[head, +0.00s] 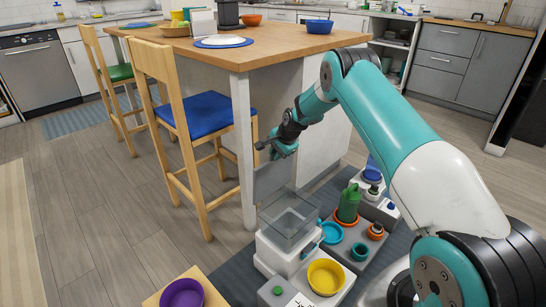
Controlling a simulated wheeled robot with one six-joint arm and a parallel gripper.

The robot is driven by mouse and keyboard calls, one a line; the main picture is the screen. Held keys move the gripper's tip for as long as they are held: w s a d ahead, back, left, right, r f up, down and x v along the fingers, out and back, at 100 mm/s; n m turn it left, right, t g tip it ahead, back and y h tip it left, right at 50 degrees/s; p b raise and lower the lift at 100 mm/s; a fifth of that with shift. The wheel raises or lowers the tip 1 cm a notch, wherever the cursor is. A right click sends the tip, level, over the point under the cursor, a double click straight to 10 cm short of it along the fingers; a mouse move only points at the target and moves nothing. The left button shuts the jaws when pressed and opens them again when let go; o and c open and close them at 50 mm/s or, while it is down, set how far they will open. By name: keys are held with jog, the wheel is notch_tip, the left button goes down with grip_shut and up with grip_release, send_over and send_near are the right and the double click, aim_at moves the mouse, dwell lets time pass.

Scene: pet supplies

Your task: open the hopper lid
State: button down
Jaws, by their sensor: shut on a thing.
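The hopper (289,222) is a clear box on top of a white pet feeder (284,256), with a yellow bowl (325,277) in front. Its lid (273,179) is a grey see-through panel. The lid stands steeply raised above the far left side of the hopper, and the hopper's top looks uncovered. My gripper (281,152) is at the lid's upper edge and shut on it. The fingertips are small in the picture, and their exact hold on the lid is hard to make out.
A purple bowl (182,294) is at the front left. The wooden counter (280,47) and a blue-seated stool (205,114) stand behind.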

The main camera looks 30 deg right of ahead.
jog(key=shift+w+d, duration=0.3)
jog(key=shift+w, duration=0.25)
jog(key=shift+w+a, duration=0.1)
jog(key=shift+a, duration=0.05)
jog(key=c, duration=1.2)
grip_release()
jog(key=shift+f, duration=0.1)
jog(key=shift+c, duration=0.2)
jog(key=shift+a, duration=0.15)
jog(key=p+v, duration=0.2)
jog(key=v, duration=1.5)
jog(key=shift+r+p, duration=0.2)
jog(key=shift+p, duration=0.1)
jog(key=shift+a, duration=0.1)
